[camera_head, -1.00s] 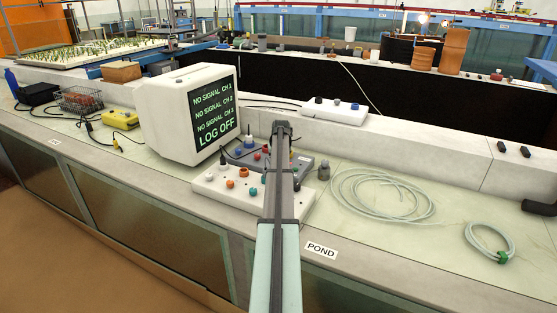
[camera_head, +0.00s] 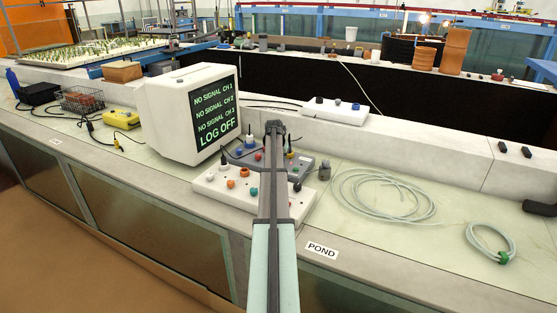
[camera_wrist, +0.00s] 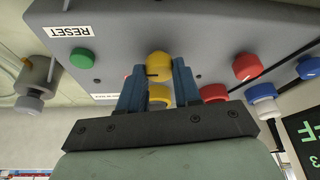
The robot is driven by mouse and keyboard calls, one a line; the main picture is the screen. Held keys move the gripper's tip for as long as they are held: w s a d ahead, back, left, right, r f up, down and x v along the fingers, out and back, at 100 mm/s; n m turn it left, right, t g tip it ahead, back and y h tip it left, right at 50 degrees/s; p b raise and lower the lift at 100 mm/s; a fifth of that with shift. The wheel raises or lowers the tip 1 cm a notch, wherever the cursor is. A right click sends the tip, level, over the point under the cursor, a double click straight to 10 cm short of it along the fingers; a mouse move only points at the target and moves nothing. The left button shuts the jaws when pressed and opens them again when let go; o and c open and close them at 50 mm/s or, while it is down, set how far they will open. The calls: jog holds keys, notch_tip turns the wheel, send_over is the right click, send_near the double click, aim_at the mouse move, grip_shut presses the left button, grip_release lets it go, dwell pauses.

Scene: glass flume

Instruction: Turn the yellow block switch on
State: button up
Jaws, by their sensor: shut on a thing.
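In the wrist view, which is upside down, my gripper (camera_wrist: 157,77) has its two blue fingers on either side of a yellow knob (camera_wrist: 158,62) on a grey box (camera_wrist: 205,30). The fingers are shut on this knob. A second yellow part (camera_wrist: 160,97) shows between the fingers, nearer the palm; I cannot tell whether it belongs to the same switch. In the head view the grey box (camera_head: 304,164) stands on the bench behind a white box, and my arm covers its middle.
Beside the yellow knob are a green button (camera_wrist: 82,58) under a RESET label and red (camera_wrist: 246,66) and blue (camera_wrist: 308,68) knobs. The white knob box (camera_head: 212,187) stands in front, a monitor (camera_head: 185,115) to the left. Coiled tubing (camera_head: 385,195) lies to the right.

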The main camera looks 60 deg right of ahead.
jog(key=o, duration=1.1)
jog(key=shift+c, duration=0.2)
jog(key=v, duration=1.3)
jog(key=shift+a+r, duration=0.25)
jog(key=shift+r, duration=0.05)
jog(key=shift+s, duration=0.1)
